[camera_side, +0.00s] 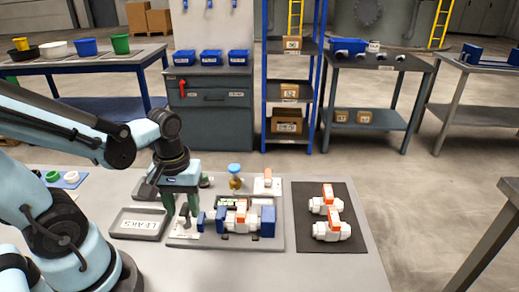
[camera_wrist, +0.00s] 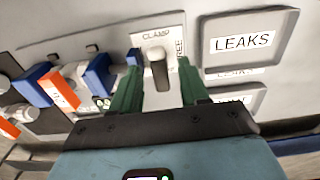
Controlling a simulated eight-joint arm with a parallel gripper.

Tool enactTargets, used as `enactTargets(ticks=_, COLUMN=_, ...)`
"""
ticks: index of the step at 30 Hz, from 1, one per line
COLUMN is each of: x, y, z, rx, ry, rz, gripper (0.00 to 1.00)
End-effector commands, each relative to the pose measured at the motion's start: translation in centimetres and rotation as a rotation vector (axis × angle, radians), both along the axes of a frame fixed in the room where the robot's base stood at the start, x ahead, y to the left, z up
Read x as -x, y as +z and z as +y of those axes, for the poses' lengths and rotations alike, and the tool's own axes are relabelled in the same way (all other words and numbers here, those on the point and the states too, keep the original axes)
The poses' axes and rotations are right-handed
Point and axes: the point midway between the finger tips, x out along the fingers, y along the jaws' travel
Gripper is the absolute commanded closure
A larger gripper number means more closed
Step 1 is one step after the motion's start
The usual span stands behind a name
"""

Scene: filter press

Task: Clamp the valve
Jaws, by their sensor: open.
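A white valve with an orange handle (camera_side: 240,216) lies in the fixture between blue jaws (camera_side: 267,220). In the wrist view its orange handle (camera_wrist: 60,90) shows between two blue blocks (camera_wrist: 98,73). A pale lever (camera_wrist: 159,70) stands on a plate marked CLAMP and FREE (camera_wrist: 150,37). My gripper (camera_side: 181,217) is low at the left end of the fixture. In the wrist view my gripper (camera_wrist: 158,65) is open, with one green finger on each side of the lever. I see no clear contact with it. In the side view the fingers hide much of the lever.
A grey tray labelled LEAKS (camera_side: 122,230) is close left of my gripper. A black mat (camera_side: 303,245) with two white, orange-handled valves (camera_side: 332,230) lies to the right. A blue-topped brass part (camera_side: 235,179) stands behind the fixture. The bench front is clear.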

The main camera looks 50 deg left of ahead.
Motion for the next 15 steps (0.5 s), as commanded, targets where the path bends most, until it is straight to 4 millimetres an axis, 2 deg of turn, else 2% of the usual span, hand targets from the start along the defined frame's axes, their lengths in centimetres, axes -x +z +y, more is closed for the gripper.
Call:
enactTargets(ticks=8, x=-0.1, y=1.1, z=0.0, rx=0.000, ry=-0.001, rz=0.000, gripper=0.55)
enactTargets(ticks=15, x=0.0, y=3.5, z=0.0, rx=0.000, ry=-0.001, rz=0.000, gripper=0.55)
